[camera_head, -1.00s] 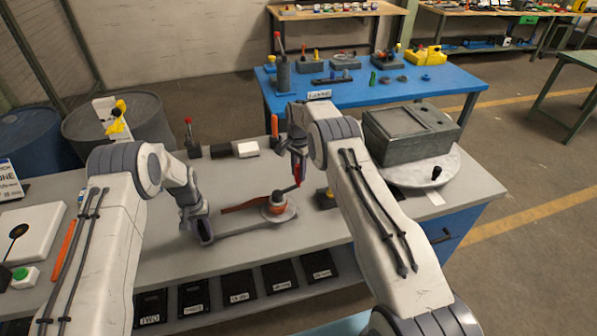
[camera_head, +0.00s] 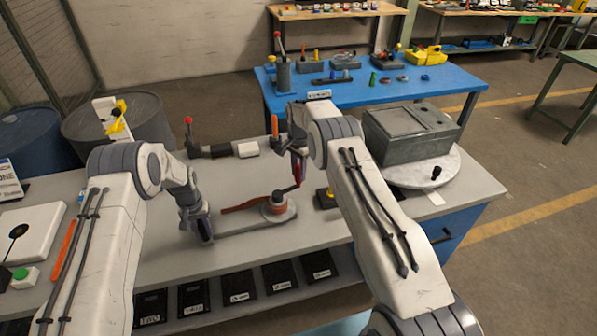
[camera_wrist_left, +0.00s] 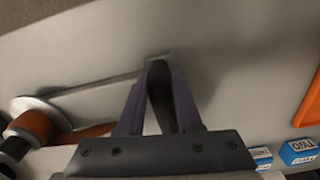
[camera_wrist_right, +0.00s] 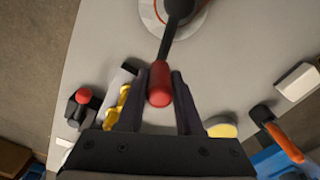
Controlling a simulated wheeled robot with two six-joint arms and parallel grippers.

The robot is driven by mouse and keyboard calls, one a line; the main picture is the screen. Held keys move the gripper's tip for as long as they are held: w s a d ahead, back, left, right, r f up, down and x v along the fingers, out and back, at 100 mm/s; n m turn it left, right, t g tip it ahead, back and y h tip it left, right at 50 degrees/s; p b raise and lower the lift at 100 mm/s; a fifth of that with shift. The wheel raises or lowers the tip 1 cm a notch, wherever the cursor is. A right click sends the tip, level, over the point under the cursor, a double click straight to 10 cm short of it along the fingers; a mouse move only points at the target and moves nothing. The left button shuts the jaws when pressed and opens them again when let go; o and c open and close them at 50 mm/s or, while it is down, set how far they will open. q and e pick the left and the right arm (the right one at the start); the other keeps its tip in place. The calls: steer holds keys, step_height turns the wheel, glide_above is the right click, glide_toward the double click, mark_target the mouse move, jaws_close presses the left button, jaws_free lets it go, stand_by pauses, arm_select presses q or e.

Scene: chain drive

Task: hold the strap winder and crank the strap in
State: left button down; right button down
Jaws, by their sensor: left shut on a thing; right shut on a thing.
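The strap winder (camera_head: 278,206) has an orange-brown reel on a grey round base, with a flat grey bar running left to my left gripper (camera_head: 204,230). That gripper is shut on the bar's dark handle (camera_wrist_left: 160,98). The orange-brown strap (camera_head: 242,207) extends left from the reel; the left wrist view shows part of it at the reel (camera_wrist_left: 88,134). My right gripper (camera_head: 298,179) is shut on the red crank knob (camera_wrist_right: 159,86). The black crank arm (camera_wrist_right: 171,36) runs from the knob to the reel's top. The fingers partly hide the knob in the head view.
A grey box (camera_head: 405,138) on a round pale plate stands at the right of the bench. Black and white blocks (camera_head: 246,149) lie behind the winder. A yellow-and-black item (camera_head: 325,198) is close to my right gripper. Bare bench lies in front of the winder.

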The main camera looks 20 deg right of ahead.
steer(key=shift+s, duration=0.1)
steer(key=s+m, duration=0.3)
steer(key=m, duration=0.1)
steer(key=s+m, duration=0.2)
steer(key=m, duration=0.1)
steer(key=shift+s+a, duration=0.3)
steer(key=shift+s, duration=0.05)
steer(key=shift+a, duration=0.15)
stand_by(1.3)
stand_by(0.3)
steer(key=c, duration=0.6)
jaws_free()
